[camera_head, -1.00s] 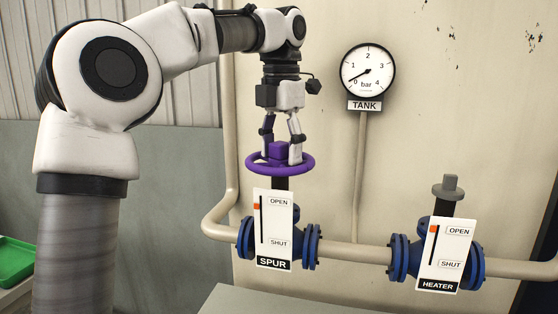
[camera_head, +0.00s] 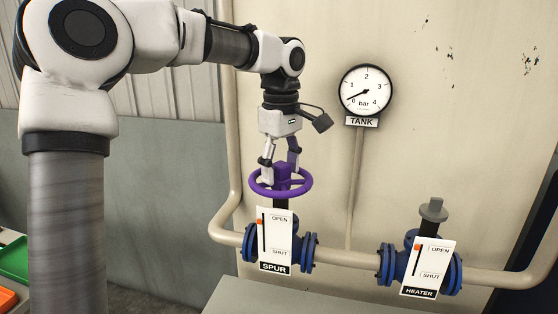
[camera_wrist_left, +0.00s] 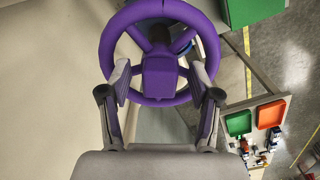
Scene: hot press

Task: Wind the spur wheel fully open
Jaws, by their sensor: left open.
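The purple spur wheel (camera_head: 283,194) sits on top of the spur valve, above the white SPUR plate (camera_head: 275,250). The plate's orange marker (camera_head: 260,221) is near the top of its slot, about level with the word OPEN. My left gripper (camera_head: 281,178) points down at the wheel. In the left wrist view the square purple hub (camera_wrist_left: 160,76) lies between my open left fingers (camera_wrist_left: 160,82), with gaps at both sides. The wheel's rim (camera_wrist_left: 150,10) surrounds the hub there. My right gripper is not in view.
The heater valve's grey stem top (camera_head: 433,209) and HEATER plate (camera_head: 428,266) stand to the right. The tank gauge (camera_head: 366,95) on the wall reads low, under 1 bar. Pipes run along the wall. Green (camera_head: 14,258) and orange (camera_head: 7,299) trays are at the lower left.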

